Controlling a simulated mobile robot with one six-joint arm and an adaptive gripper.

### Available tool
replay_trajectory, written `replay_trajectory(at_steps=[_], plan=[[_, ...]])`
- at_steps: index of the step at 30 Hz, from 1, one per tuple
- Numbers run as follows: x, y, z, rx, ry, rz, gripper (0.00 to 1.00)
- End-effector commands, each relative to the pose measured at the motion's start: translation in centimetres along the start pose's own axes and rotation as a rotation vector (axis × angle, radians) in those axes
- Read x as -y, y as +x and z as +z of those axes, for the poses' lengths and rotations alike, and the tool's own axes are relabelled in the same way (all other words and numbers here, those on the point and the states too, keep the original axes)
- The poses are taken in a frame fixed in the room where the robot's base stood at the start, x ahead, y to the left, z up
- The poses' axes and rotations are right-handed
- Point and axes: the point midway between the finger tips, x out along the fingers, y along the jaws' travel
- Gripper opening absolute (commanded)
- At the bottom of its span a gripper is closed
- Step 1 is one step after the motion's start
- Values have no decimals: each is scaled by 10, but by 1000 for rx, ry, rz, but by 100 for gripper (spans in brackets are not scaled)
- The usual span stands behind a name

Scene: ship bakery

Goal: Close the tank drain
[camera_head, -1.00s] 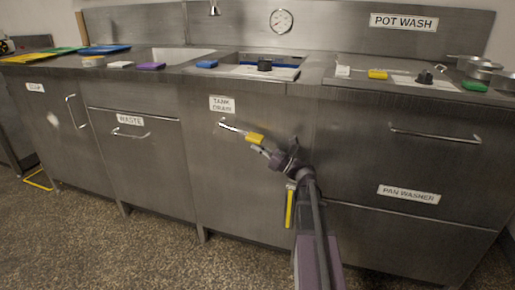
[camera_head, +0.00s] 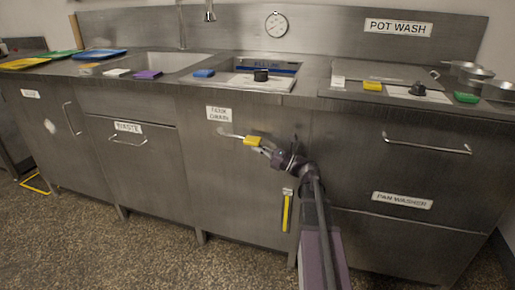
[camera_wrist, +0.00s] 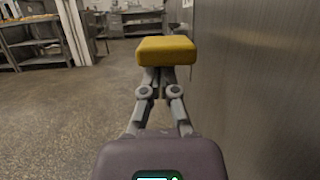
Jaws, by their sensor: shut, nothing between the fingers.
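The TANK DRAIN label (camera_head: 219,113) is on the steel cabinet front in the head view. Just below it a pale metal lever (camera_head: 231,134) runs rightward, tilted slightly down, to a yellow grip (camera_head: 254,141). My gripper (camera_head: 267,147) is at the grip's right end. In the wrist view the yellow grip (camera_wrist: 165,50) lies across the tips of my gripper (camera_wrist: 160,75) and hides them. The fingers are shut with nothing between them and seem to touch the grip; exact contact is hidden.
A vertical yellow strip (camera_head: 287,212) is on the cabinet front below my wrist. The WASTE handle (camera_head: 128,141) is to the left, the PAN WASHER handle (camera_head: 428,148) to the right. The counter above holds a black knob (camera_head: 261,75). Speckled floor (camera_head: 120,250) in front is open.

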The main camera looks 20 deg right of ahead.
Motion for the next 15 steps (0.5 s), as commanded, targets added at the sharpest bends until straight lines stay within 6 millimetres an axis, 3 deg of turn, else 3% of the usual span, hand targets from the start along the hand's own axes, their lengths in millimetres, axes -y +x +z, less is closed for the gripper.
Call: replay_trajectory(at_steps=[15], plan=[[-3, 4, -2, 0, 2, 8, 0]])
